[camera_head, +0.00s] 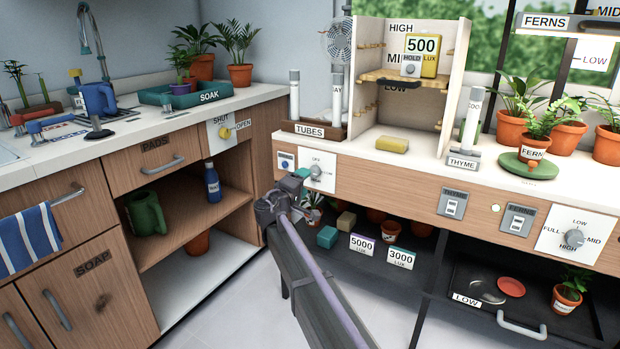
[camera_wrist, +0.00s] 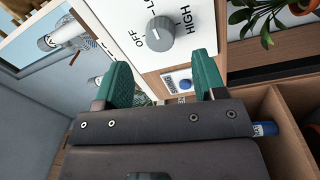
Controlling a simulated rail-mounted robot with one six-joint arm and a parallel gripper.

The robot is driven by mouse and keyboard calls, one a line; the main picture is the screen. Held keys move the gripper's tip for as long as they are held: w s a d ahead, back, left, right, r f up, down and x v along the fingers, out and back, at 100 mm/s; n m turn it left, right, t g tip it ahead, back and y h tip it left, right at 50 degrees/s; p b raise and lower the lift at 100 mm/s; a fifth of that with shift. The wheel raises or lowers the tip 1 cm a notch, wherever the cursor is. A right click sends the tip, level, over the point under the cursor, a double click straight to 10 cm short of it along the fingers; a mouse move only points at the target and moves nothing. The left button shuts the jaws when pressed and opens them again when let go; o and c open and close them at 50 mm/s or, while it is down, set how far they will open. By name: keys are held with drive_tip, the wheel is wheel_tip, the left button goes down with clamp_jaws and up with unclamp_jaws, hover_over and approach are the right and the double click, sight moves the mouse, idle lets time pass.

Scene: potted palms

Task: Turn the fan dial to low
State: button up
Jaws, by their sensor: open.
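The fan dial (camera_head: 316,172) is a grey knob on a white plate on the front of the wooden bench. In the wrist view the dial (camera_wrist: 160,33) is ringed by OFF, a partly visible LOW and HIGH. Its pale mark seems to face the OFF side, but I cannot be sure. My gripper (camera_head: 296,180) is at the bench front, just left of the dial. In the wrist view its teal fingers (camera_wrist: 163,68) are open and empty, with the dial beyond their tips and apart from them. The fan (camera_head: 337,42) stands behind the TUBES rack.
A blue button (camera_wrist: 185,84) sits on a small plate beside the dial; it also shows in the head view (camera_head: 285,164). The TUBES rack (camera_head: 314,131) stands above. A lower shelf holds pots, blocks and lux cards (camera_head: 362,245). A larger FULL/LOW/MID/HIGH dial (camera_head: 574,239) is far right.

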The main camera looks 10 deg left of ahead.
drive_tip(key=v, duration=0.5)
